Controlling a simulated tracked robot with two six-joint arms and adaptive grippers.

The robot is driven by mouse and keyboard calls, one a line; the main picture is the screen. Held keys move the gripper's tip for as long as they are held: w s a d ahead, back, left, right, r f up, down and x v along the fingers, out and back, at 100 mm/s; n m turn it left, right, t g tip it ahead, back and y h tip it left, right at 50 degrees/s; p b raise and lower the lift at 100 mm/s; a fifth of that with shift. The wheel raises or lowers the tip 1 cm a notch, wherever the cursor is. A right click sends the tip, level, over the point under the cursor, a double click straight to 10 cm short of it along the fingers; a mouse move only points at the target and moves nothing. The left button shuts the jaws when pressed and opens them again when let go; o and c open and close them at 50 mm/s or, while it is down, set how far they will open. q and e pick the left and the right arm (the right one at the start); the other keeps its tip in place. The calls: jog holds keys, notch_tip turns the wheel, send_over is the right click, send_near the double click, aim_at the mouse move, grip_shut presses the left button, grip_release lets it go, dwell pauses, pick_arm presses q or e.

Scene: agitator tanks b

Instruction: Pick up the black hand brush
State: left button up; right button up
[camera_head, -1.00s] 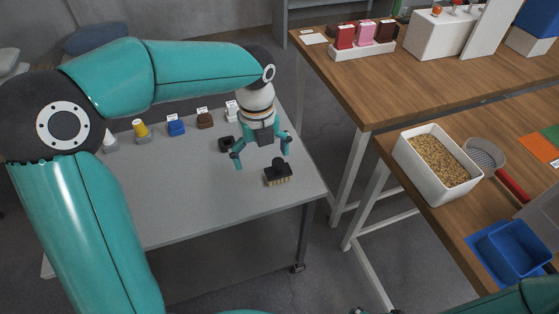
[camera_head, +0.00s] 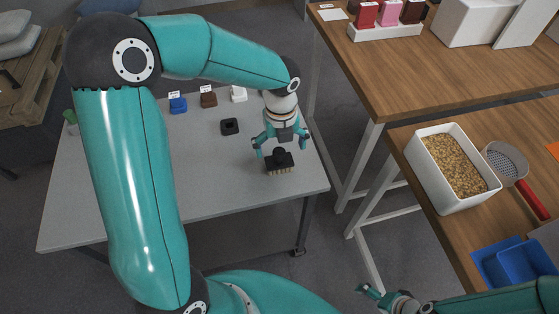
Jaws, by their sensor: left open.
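The black hand brush (camera_head: 279,163) lies on the grey table (camera_head: 215,180) near its right side, with its pale bristles along the near edge and a round knob on top. My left gripper (camera_head: 281,149) is open, directly over the brush, with one finger on each side of the knob. I cannot tell whether the fingers touch it. My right gripper (camera_head: 372,296) is at the bottom of the view, away from the brush; its jaws are too small and partly cut off to read.
A black square holder (camera_head: 230,127) and labelled blue (camera_head: 178,104), brown (camera_head: 208,99) and white (camera_head: 238,94) items stand behind the brush. Wooden benches on the right carry a grain-filled white bin (camera_head: 422,158), a red-handled scoop (camera_head: 532,200) and a blue tray (camera_head: 512,262).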

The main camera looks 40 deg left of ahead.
aim_at(279, 161)
pick_arm(q)
jog(key=shift+s+f, duration=0.15)
jog(key=shift+f, duration=0.5)
jog(key=shift+a+f, duration=0.15)
jog(key=shift+f, duration=1.2)
jog(key=shift+a+f, duration=0.1)
jog(key=shift+f, duration=1.2)
jog(key=shift+c, duration=0.3)
jog(key=c, duration=1.1)
jog(key=shift+w+r, duration=0.1)
jog(key=shift+w, duration=0.1)
jog(key=shift+c, duration=0.3)
